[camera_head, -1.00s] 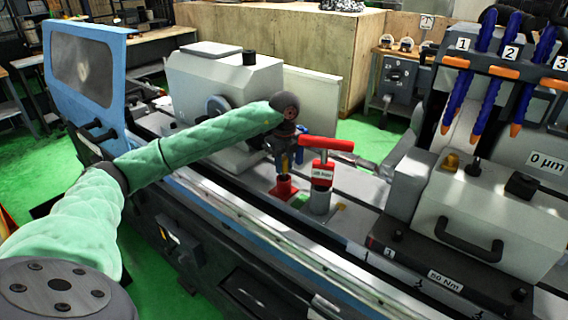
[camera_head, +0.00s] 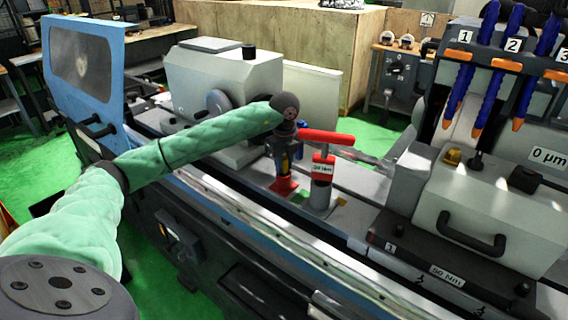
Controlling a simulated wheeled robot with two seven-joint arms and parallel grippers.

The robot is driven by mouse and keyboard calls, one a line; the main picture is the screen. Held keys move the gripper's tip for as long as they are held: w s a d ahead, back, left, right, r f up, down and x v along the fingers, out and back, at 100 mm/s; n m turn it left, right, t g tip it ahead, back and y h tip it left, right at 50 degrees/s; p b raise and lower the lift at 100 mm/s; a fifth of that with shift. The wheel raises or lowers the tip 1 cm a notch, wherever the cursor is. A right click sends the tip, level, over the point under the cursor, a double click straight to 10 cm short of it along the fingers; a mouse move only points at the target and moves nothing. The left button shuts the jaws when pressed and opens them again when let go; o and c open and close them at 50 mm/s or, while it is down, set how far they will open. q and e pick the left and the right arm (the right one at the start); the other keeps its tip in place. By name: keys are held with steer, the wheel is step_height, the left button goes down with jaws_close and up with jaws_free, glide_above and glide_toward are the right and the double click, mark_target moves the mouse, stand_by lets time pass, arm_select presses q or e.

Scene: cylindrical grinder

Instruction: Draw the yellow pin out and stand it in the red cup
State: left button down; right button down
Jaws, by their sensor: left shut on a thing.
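My left gripper (camera_head: 284,165) points down at the middle of the machine bed, directly over the red cup (camera_head: 284,187). It is shut on the yellow pin (camera_head: 285,163), of which only a small strip shows between the dark fingers. The pin's lower end is at or just above the cup's mouth; I cannot tell whether it is inside. The fingers partly cover the cup. My right gripper is not in view.
A post with a red lever handle (camera_head: 326,137) and a small label stands close right of the cup. A grey headstock (camera_head: 225,80) is behind at left. A grey block with a black handle (camera_head: 470,235) is at right, below blue hoses (camera_head: 497,75).

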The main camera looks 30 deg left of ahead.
arm_select(q)
steer(key=shift+f, duration=0.45)
steer(key=c, duration=1.1)
jaws_free()
steer(key=shift+o, duration=0.2)
steer(key=shift+r+b, duration=0.1)
steer(key=shift+b, duration=0.2)
steer(key=shift+r, duration=0.35)
step_height(320, 180, up, 7)
steer(key=b, duration=0.2)
steer(key=shift+b, duration=0.3)
